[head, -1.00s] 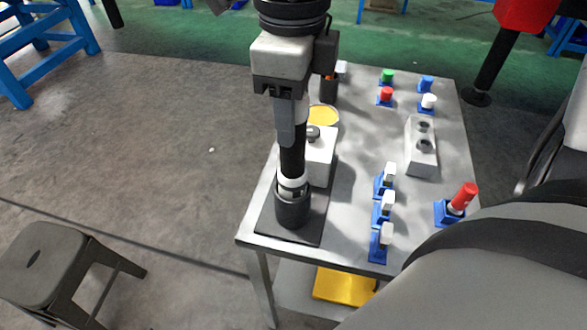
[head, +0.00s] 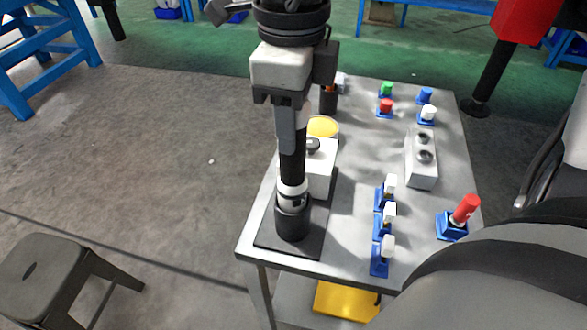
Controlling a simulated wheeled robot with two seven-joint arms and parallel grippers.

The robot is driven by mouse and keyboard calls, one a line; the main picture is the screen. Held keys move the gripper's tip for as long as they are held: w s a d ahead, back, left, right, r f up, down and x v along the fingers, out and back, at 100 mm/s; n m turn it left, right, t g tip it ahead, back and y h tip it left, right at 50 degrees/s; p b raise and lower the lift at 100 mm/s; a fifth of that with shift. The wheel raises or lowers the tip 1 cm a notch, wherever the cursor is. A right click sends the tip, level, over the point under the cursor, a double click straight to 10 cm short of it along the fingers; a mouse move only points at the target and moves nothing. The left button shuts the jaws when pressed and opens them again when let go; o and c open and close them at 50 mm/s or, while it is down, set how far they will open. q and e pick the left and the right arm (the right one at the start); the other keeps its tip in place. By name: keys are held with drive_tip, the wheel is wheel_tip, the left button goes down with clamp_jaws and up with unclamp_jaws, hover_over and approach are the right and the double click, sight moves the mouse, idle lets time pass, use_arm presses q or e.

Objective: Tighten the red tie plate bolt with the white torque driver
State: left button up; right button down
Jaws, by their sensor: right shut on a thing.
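My right gripper (head: 291,138) comes down from the top centre and is shut on the upright torque driver, a dark shaft with a white band (head: 292,188). The driver's lower end is in or just above a black cup-shaped holder (head: 292,222) on a dark mat at the table's front left corner; its tip is hidden. A red bolt-like piece (head: 466,208) leans in a blue base (head: 451,226) at the right. A smaller red-topped piece (head: 386,105) stands on a blue base further back. I cannot tell which is the tie plate bolt. My left gripper is out of view.
A white block (head: 320,172) with a dark knob stands beside the holder, with a yellow disc (head: 323,127) behind. Several white-topped pieces on blue bases (head: 382,225) line the front. A grey block with two round fittings (head: 421,168) stands right of centre. The table (head: 365,150) is clear between.

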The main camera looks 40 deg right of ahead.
drive_tip(key=shift+r+p, duration=0.9)
drive_tip(key=shift+r, duration=0.75)
drive_tip(key=shift+r+p, duration=0.55)
drive_tip(key=shift+r, duration=0.35)
drive_tip(key=shift+r+p, duration=0.35)
drive_tip(key=shift+r, duration=0.2)
drive_tip(key=shift+r+p, duration=0.45)
drive_tip(key=shift+r, duration=0.25)
drive_tip(key=shift+r+p, duration=0.35)
drive_tip(key=shift+r, duration=0.2)
drive_tip(key=shift+r+p, duration=0.45)
drive_tip(key=shift+r, duration=0.3)
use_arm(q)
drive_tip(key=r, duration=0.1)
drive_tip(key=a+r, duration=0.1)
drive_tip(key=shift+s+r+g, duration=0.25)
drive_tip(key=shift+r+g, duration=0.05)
use_arm(e)
drive_tip(key=shift+r, duration=0.15)
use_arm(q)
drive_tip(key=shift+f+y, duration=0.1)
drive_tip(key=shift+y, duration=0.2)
